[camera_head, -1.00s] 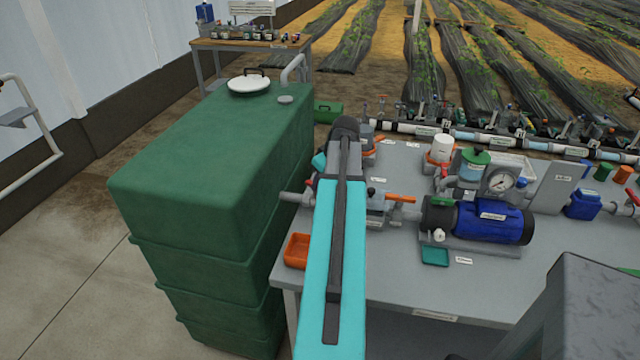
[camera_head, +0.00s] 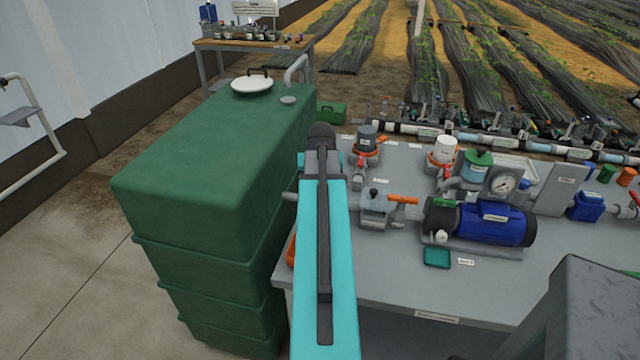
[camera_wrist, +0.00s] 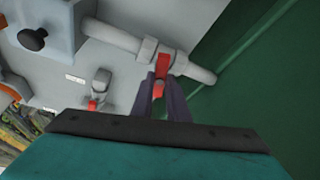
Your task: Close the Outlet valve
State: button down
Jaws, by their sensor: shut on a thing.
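In the wrist view a grey pipe (camera_wrist: 113,36) runs from a grey block to the green tank, with a valve body on it. The valve's red handle (camera_wrist: 162,64) lies roughly crosswise to the pipe. My gripper (camera_wrist: 161,80) is shut on this handle, one dark finger on each side. I can read no label naming this valve as the Outlet valve. In the head view my teal arm hides the gripper and the handle; only a short piece of the pipe shows beside the tank.
The green tank (camera_head: 215,165) stands close on the left. On the grey bench (camera_head: 390,285) are a grey block with an orange handle (camera_head: 403,200), a blue pump (camera_head: 490,222) and a pressure gauge (camera_head: 503,184). Another red-handled valve (camera_wrist: 93,104) is near the gripper.

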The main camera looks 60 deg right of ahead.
jog(key=shift+w+m+g+h, duration=0.15)
jog(key=shift+m+g, duration=0.15)
jog(key=shift+m, duration=0.6)
jog(key=shift+w+m+g+h, duration=0.15)
jog(key=shift+m+g, duration=0.15)
jog(key=shift+m, duration=0.6)
jog(key=shift+s, duration=0.15)
jog(key=c, duration=1.7)
grip_release()
jog(key=shift+r, duration=0.1)
jog(key=shift+b+v, duration=1)
jog(key=shift+v, duration=5.85)
jog(key=shift+r, duration=0.1)
